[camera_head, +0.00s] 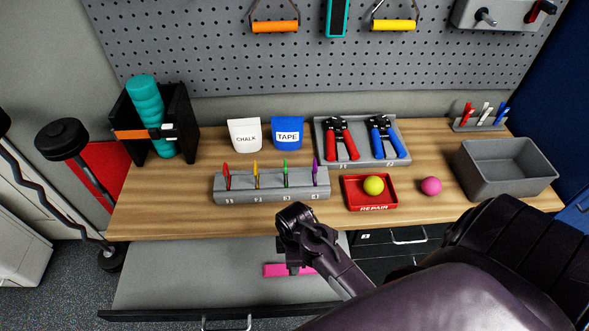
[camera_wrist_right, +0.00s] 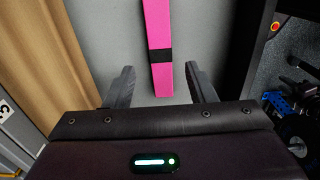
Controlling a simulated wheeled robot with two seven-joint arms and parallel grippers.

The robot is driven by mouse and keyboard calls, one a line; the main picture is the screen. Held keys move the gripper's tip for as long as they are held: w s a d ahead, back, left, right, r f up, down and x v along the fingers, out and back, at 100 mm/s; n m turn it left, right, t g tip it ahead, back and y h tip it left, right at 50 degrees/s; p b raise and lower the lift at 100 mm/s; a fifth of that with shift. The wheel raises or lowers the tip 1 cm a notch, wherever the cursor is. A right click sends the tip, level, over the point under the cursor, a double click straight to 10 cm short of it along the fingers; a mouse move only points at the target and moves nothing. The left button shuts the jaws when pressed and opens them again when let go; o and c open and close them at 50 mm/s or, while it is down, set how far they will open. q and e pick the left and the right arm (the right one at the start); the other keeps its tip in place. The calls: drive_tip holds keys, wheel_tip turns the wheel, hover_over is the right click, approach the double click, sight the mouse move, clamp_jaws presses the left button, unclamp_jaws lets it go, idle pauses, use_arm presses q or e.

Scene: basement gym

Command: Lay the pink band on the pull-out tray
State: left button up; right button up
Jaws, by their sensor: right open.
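The pink band (camera_head: 273,270) is a flat strip lying on the grey pull-out tray (camera_head: 190,270), below the worktop's front edge. My right gripper (camera_head: 294,264) is over the band and hides part of it in the head view. In the right wrist view the band (camera_wrist_right: 158,25), with a black stripe across it, runs between the spread fingers of my right gripper (camera_wrist_right: 161,84). The gripper is open, with gaps between the band and both fingers. The tray's grey surface (camera_wrist_right: 115,30) shows beside the band. My left gripper is not in view.
The wooden worktop (camera_head: 180,210) overhangs the tray's back. It bears a grey slotted holder (camera_head: 270,196), a red tray (camera_head: 370,204) with a yellow ball, a pink ball (camera_head: 432,186) and a grey bin (camera_head: 505,180). The tray's left part is bare.

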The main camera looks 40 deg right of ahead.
wheel_tip(320, 180, up, 6)
drive_tip(key=shift+f+b, duration=0.1)
drive_tip(key=shift+b, duration=0.4)
